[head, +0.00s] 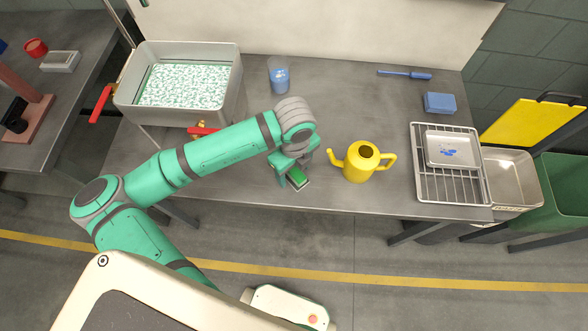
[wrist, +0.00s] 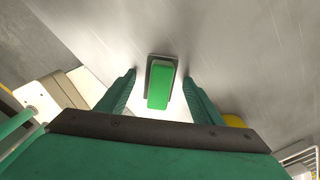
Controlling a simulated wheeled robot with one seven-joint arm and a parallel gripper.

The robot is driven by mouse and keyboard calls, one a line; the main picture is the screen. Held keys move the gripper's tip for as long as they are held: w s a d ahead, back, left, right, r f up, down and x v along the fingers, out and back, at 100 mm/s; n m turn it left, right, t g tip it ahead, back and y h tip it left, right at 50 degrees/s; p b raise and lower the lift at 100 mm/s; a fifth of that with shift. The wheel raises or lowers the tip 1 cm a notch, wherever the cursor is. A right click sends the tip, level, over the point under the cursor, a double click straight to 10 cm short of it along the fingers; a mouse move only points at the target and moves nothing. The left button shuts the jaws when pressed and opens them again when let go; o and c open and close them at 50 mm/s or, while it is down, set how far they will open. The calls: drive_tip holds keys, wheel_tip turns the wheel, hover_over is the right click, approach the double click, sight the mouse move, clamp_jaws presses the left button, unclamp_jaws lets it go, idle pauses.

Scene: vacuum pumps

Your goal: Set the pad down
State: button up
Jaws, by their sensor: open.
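The pad (head: 298,178) is a small block with a green top and a dark, greyish base. It lies on the grey table near the front edge. In the wrist view the pad (wrist: 160,86) is between and slightly beyond my two fingers, with a gap on each side. My gripper (wrist: 159,80) is open and points down at the table over the pad. In the head view my gripper (head: 288,170) partly hides the pad.
A yellow watering can (head: 361,163) stands just right of my gripper. A wire rack (head: 430,187) holding a metal tray (head: 431,149) is further right. A blue cup (head: 279,82), a blue block (head: 439,102) and a blue-handled tool (head: 405,74) are behind. A grey basin (head: 237,72) stands left.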

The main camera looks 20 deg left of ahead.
wheel_tip(320, 180, up, 11)
drive_tip(key=shift+f, duration=0.2)
idle(0.6)
clamp_jaws()
idle(1.1)
idle(0.5)
